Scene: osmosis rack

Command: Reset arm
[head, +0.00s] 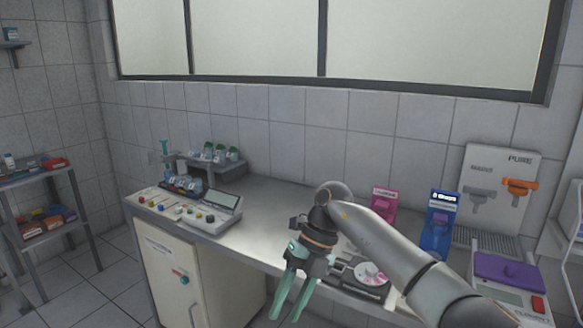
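My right arm comes in from the lower right and reaches over the counter's front edge. My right gripper (292,292) points down in front of the counter, with its two green fingers apart and nothing between them. It covers part of the counter edge and the cabinet front behind it. My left gripper and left arm do not show in the head view.
The counter (262,222) is clear between the control panel (190,212) and my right arm. A disc device (371,274), a pink box (383,203), a blue box (439,222) and a purple-lidded device (508,270) stand at right. A shelf (50,236) stands far left.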

